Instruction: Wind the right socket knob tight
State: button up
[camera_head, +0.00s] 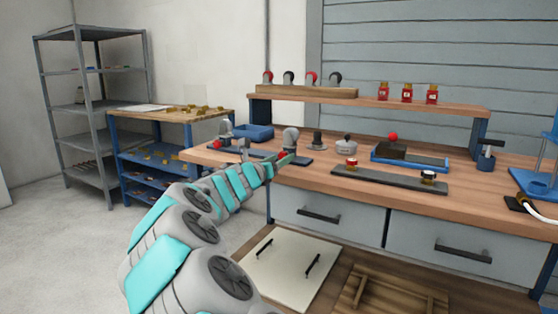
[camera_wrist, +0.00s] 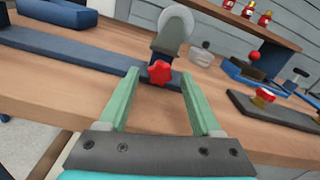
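A red star-shaped knob (camera_wrist: 160,72) sits on the front of a dark blue bar (camera_wrist: 78,47) in the wrist view, below a grey upright part with a round head (camera_wrist: 175,25). In the head view the same knob (camera_head: 283,155) shows just beyond my fingertips. A second red knob (camera_head: 217,144) is at the bar's left end. My gripper (camera_wrist: 160,77) is open, with one green finger to each side of the right knob in the picture. Both fingers look apart from the knob, and how far it lies between them is hard to tell. My gripper (camera_head: 277,159) partly hides the bar in the head view.
A grey lidded pot (camera_head: 346,144) and a dark strip with red and black knobs (camera_head: 388,179) stand to the right on the wooden bench (camera_head: 470,206). A blue tray with a red-topped block (camera_head: 393,150) is behind. A raised shelf (camera_head: 370,103) runs along the back.

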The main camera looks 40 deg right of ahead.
grip_shut()
dwell(0.3)
jog(key=shift+m, duration=0.3)
jog(key=m+b, duration=0.2)
jog(key=m, duration=0.2)
jog(key=shift+f, duration=0.1)
jog(key=shift+w+m+b, duration=0.1)
jog(key=shift+m+b, duration=0.95)
jog(key=shift+m, duration=0.45)
jog(key=shift+o, duration=0.2)
grip_release()
jog(key=shift+a, duration=0.2)
